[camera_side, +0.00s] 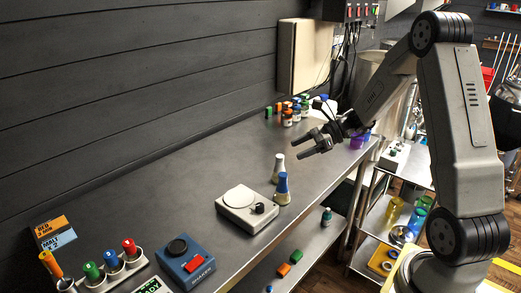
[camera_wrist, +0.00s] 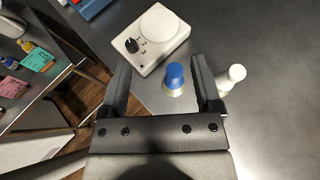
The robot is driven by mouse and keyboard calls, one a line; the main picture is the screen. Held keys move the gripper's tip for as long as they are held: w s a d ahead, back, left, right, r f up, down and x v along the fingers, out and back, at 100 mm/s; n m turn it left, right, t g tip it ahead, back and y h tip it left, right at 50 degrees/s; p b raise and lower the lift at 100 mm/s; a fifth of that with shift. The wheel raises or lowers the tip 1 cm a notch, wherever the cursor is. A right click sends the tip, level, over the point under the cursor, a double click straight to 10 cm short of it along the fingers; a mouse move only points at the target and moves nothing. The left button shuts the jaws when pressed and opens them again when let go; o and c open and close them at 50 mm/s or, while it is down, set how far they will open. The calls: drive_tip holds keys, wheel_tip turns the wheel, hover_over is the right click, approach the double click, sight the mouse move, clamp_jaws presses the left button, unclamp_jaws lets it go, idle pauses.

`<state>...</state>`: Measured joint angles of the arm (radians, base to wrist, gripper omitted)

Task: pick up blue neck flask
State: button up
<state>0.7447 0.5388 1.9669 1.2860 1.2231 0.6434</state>
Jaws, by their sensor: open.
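The blue neck flask (camera_side: 282,189) stands upright on the metal bench, close to the right side of the white stirrer. In the wrist view the flask (camera_wrist: 174,77) shows its blue top between and beyond the open fingers, nearer the right one. My gripper (camera_side: 306,145) is open and empty, above the bench and up and to the right of the flask. The wrist view shows my two fingers (camera_wrist: 160,85) spread apart. A white-necked flask (camera_side: 278,167) stands just behind the blue one. It also shows in the wrist view (camera_wrist: 232,76), just outside the right finger.
The white stirrer (camera_side: 247,209) with a black knob sits beside the blue neck flask. A blue device (camera_side: 186,262) and a rack of coloured tubes (camera_side: 110,265) stand at the front left. Several small bottles (camera_side: 290,112) stand at the back. The bench's middle (camera_side: 190,180) is clear.

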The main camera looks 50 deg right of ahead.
drive_tip(key=d+m+t, duration=0.1)
drive_tip(key=d, duration=0.1)
approach(282, 187)
drive_tip(key=w+a+r, duration=0.2)
drive_tip(key=w, duration=0.1)
drive_tip(key=shift+d+x, duration=0.25)
drive_tip(key=shift+x, duration=1.05)
drive_tip(key=shift+w+f, duration=0.15)
drive_tip(key=shift+x, duration=2.6)
clamp_jaws()
drive_tip(key=shift+d, duration=0.1)
